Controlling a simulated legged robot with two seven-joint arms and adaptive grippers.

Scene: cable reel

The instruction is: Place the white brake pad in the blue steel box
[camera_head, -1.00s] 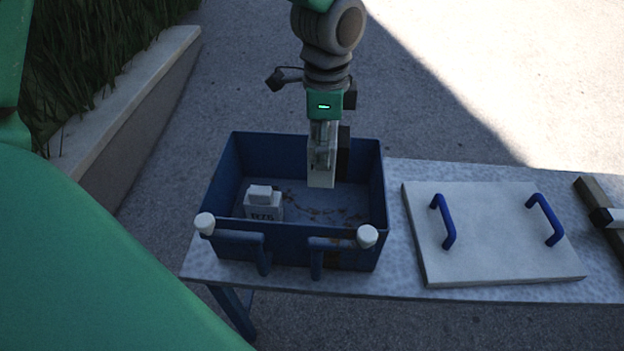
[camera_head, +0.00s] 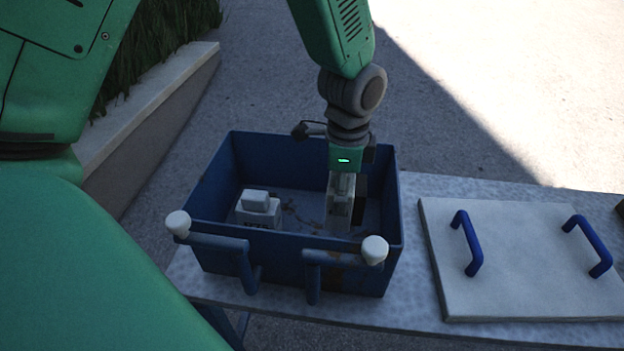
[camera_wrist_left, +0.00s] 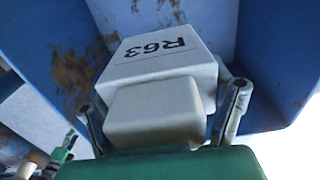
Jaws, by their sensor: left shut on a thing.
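The blue steel box (camera_head: 345,265) stands open on the table, with rusty patches inside. My left gripper (camera_head: 343,190) points down inside the box, right of its middle. In the left wrist view the left gripper (camera_wrist_left: 160,112) is shut on a white brake pad (camera_wrist_left: 170,65) marked R63, one finger on each side. The held pad (camera_head: 339,216) is partly hidden in the head view, and I cannot tell whether it touches the floor. Another white pad (camera_head: 257,210) with dark lettering lies in the box to the left. My right gripper is not in view.
The box has blue front handles with white knobs (camera_head: 374,249). A pale lid (camera_head: 520,265) with two blue handles lies on the table to the right. A low wall (camera_head: 150,110) with plants runs at the left. The box floor between the pads has some free room.

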